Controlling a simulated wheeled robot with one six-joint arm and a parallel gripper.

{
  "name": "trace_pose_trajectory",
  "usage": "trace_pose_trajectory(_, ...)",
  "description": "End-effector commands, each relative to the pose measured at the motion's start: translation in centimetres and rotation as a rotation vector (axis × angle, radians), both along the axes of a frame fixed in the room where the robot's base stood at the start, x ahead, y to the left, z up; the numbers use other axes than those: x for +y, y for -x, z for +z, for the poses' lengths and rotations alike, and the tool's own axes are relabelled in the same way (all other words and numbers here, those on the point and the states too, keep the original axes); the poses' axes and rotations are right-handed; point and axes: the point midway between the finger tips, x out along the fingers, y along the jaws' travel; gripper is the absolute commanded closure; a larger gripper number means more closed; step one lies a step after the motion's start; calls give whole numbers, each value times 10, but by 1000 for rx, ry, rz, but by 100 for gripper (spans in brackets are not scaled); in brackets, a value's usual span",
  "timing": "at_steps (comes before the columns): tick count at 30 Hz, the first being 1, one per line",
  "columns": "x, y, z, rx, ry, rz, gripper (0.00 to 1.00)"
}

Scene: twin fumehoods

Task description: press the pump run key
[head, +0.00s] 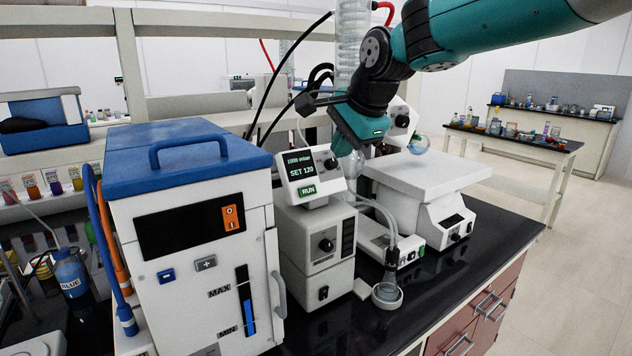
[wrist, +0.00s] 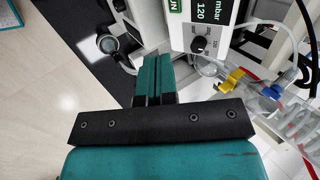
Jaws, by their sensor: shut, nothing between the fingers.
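The pump controller (head: 313,172) is a white box with a dark display reading 1000 mbar and SET 120. Its green RUN key (head: 307,190) sits below the display, at the lower left of the panel. My gripper (wrist: 154,62) is shut and empty, with both teal fingers together. In the head view my gripper (head: 362,125) is right of the controller, apart from the key; its fingertips are hard to make out.
A blue-topped chiller (head: 190,240) stands left of the pump (head: 318,250). Right of the controller are glassware, hoses and a white hotplate-like unit (head: 425,175). A small glass vessel (head: 387,293) stands at the front of the black bench (head: 480,262). Black cables run behind the controller.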

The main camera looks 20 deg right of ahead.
Motion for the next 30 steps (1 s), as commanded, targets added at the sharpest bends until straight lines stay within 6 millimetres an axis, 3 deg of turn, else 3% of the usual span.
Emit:
trace_pose_trajectory(8,7,0,-1,2,1,12,100)
trace_pose_trajectory(13,11,-7,-12,5,1,14,100)
trace_pose_trajectory(25,24,-48,-80,8,2,16,100)
trace_pose_trajectory(30,31,-69,-93,4,1,15,100)
